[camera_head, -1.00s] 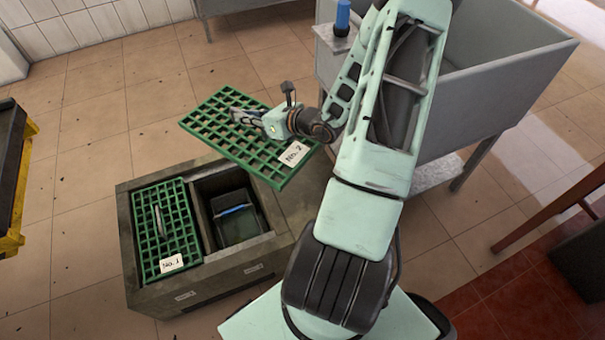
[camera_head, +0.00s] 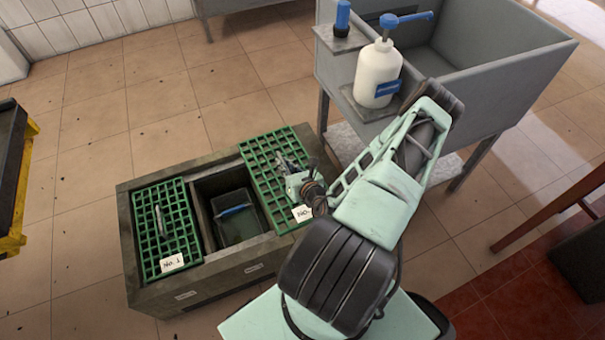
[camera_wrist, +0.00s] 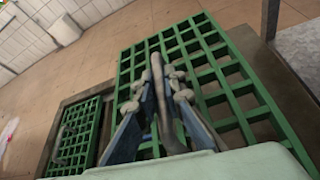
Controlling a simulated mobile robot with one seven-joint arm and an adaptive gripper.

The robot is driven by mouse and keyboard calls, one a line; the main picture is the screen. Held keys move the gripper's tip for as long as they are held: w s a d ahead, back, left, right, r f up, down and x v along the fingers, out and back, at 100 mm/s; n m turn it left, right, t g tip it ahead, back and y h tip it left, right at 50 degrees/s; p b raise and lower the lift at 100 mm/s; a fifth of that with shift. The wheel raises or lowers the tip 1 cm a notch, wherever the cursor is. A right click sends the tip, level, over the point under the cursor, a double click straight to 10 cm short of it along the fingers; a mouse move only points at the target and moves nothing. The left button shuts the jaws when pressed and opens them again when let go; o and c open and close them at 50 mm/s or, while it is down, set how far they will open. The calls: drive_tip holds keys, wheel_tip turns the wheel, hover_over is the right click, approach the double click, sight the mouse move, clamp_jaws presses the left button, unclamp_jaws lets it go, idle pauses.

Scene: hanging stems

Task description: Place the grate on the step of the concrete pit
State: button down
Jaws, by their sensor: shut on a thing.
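My gripper (camera_head: 290,168) is shut on the handle (camera_wrist: 160,92) of the green grate No. 2 (camera_head: 262,160), which also shows in the wrist view (camera_wrist: 236,100). The grate lies roughly level over the right part of the concrete pit (camera_head: 205,290). Its label is partly hidden by my arm. I cannot tell whether the grate touches the rim or hovers just above it. The pit opening is uncovered to the left of this grate. The step under the grate is hidden. Grate No. 1 (camera_head: 180,222) covers the left part of the pit.
A dark bin (camera_head: 240,225) with a blue handle sits inside the pit opening. A grey sink (camera_head: 500,85) with a white pump bottle (camera_head: 378,72) stands behind and right. A yellow-and-black cart (camera_head: 14,180) is at far left. Tiled floor left of the pit is clear.

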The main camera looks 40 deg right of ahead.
sight(297, 157)
drive_tip(key=shift+s+f+h, duration=0.15)
drive_tip(key=shift+s+f, duration=0.1)
drive_tip(key=shift+f, duration=0.2)
drive_tip(key=shift+s+f+h, duration=0.15)
drive_tip(key=shift+s+f, duration=0.05)
drive_tip(key=shift+f, duration=0.25)
drive_tip(key=w+d+f+b, duration=0.1)
drive_tip(key=d, duration=0.1)
drive_tip(key=w+d+f+b, duration=0.1)
drive_tip(key=w+d+f, duration=0.1)
drive_tip(key=d, duration=0.1)
drive_tip(key=w+d+f+b, duration=0.1)
drive_tip(key=d, duration=0.1)
drive_tip(key=shift+w+d+f, duration=0.15)
drive_tip(key=shift+w+d, duration=0.1)
drive_tip(key=shift+d, duration=0.15)
drive_tip(key=w+d+f+b, duration=0.1)
drive_tip(key=f, duration=0.2)
drive_tip(key=d+f+b, duration=0.1)
drive_tip(key=f, duration=0.2)
drive_tip(key=w+d+f+b, duration=0.1)
drive_tip(key=d+f+b, duration=0.1)
drive_tip(key=shift+w+d+f, duration=0.1)
drive_tip(key=shift+w+f, duration=0.2)
drive_tip(key=shift+f, duration=0.1)
